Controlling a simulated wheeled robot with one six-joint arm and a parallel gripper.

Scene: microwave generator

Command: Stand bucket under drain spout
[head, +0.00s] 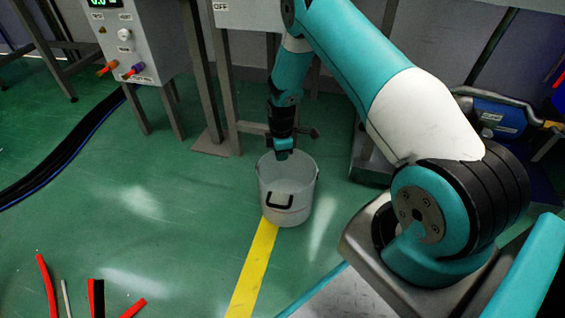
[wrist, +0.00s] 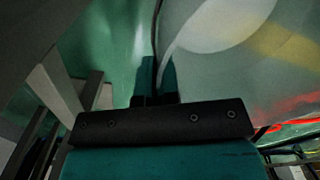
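A pale grey bucket (head: 283,213) with a black handle on its near side stands upright at the far end of the yellow floor line; whether its base touches the floor is unclear. My gripper (head: 284,154) points down at the bucket's far rim. In the wrist view, the two teal fingers of my gripper (wrist: 157,80) are close together, with the thin edge of the bucket wall (wrist: 205,75) running between them. They look shut on the rim. A dark fitting (head: 311,132) just behind the bucket may be the drain spout; my arm partly hides this area.
A grey control box (head: 135,40) on legs stands at the back left, with dark hoses (head: 60,150) across the floor. Metal legs (head: 222,85) stand behind the bucket. A blue machine (head: 498,117) is at right. Red strips (head: 46,285) lie front left. The left-centre floor is clear.

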